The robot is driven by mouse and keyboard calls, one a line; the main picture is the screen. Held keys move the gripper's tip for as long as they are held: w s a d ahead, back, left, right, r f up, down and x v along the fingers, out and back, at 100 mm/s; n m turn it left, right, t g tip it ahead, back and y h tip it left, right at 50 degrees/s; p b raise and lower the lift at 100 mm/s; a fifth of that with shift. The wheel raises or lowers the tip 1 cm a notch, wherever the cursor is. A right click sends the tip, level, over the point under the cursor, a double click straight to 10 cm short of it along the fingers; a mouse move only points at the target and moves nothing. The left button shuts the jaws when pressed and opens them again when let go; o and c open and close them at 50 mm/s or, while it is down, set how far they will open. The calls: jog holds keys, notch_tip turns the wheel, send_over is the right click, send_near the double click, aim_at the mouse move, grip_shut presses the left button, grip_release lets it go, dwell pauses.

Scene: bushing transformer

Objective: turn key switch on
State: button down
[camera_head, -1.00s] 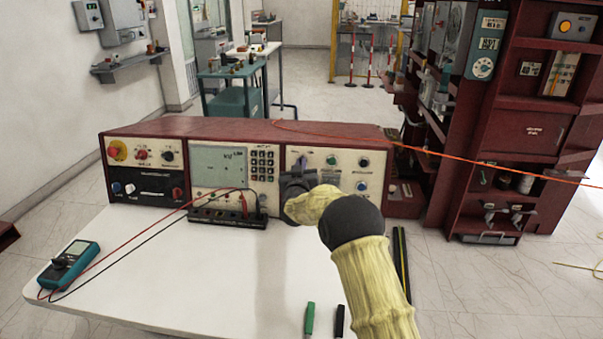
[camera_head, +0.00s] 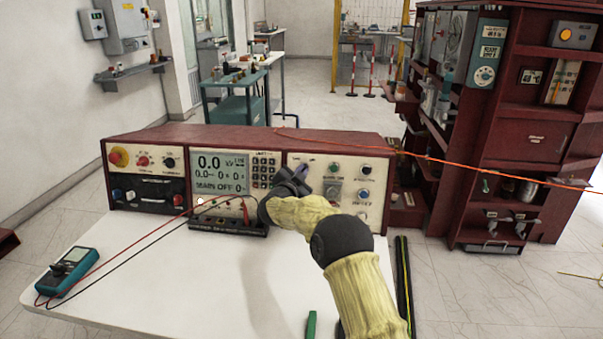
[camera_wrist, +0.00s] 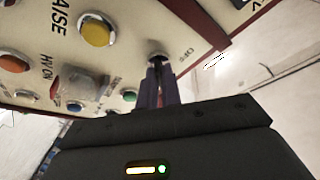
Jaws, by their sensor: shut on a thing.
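The key switch (camera_wrist: 158,57) is on the cream right-hand panel (camera_head: 376,178) of the red test console. In the wrist view my gripper (camera_wrist: 157,84) has its narrow dark fingers together, with their tips at the switch. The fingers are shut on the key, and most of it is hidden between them. In the head view my gripper (camera_head: 302,173) is at the upper left of that panel and covers the switch. The console display (camera_head: 220,174) is lit and reads 0.0 kV and "MAIN OFF".
Beside the switch are a yellow button (camera_wrist: 96,32) and several other coloured buttons. A black terminal block (camera_head: 228,226) with leads stands before the console. A teal multimeter (camera_head: 67,268) lies on the left of the white table (camera_head: 170,290). An orange cable (camera_head: 450,160) crosses the right side.

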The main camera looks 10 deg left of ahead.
jog(key=shift+m, duration=0.6)
jog(key=c, duration=1.6)
grip_release()
jog(key=shift+s, duration=0.1)
jog(key=v, duration=1.7)
jog(key=shift+a+r+b, duration=0.1)
jog(key=shift+a+b, duration=0.2)
jog(key=shift+b, duration=0.05)
